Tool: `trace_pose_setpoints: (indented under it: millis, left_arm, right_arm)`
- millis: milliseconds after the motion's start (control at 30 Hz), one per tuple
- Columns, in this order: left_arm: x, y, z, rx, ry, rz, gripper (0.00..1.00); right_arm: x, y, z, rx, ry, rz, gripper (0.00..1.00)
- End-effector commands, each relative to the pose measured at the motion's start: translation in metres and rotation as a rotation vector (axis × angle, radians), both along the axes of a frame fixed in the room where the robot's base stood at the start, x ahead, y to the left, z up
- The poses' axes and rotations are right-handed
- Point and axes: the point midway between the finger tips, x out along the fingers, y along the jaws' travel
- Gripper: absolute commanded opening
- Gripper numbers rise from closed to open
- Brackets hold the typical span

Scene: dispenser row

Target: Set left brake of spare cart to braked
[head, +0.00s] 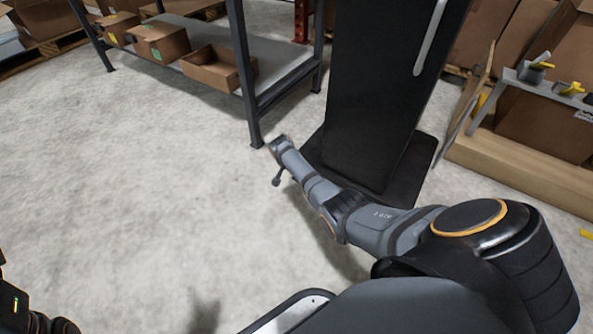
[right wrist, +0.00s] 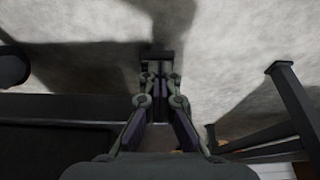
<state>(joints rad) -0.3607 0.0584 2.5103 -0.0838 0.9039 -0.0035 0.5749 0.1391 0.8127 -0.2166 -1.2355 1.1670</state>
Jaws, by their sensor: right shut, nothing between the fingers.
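My right gripper (right wrist: 158,60) is shut and empty in the right wrist view, its fingertips together above the grey floor. In the head view my right arm reaches to the middle, ending beside the black upright panel's base; its fingers are not clear there. I cannot make out a spare cart for certain. At the right edge a grey frame (head: 507,76) carries yellow-handled levers (head: 570,88); I cannot tell whether they are the brakes. Only part of my left arm shows at the lower left, without its gripper.
A black upright panel (head: 375,80) with a grey bar handle (head: 430,38) stands on a black base (head: 412,165). A shelf rack (head: 243,75) with cardboard boxes (head: 217,68) stands behind my right arm's end. The floor at the left is clear.

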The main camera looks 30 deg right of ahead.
Motion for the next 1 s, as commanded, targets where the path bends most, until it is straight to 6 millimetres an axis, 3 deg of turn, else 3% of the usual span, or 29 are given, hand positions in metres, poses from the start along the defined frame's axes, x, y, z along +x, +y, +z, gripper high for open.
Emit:
trace_pose_setpoints:
  millis: [167,467,1000]
  left_arm:
    - [0.0,0.0,0.002,-0.002,-0.002,-0.001,0.4]
    - [0.0,-0.002,-0.016,0.008,0.001,0.004,0.4]
    - [0.001,-0.002,-0.002,0.011,0.003,0.004,0.4]
  right_arm:
    - [-0.003,0.006,-0.01,-0.098,-0.038,0.002,0.0]
    - [-0.005,0.01,-0.027,-0.287,-0.117,0.002,0.0]
    - [-0.004,0.009,-0.01,-0.296,-0.123,0.0,0.0]
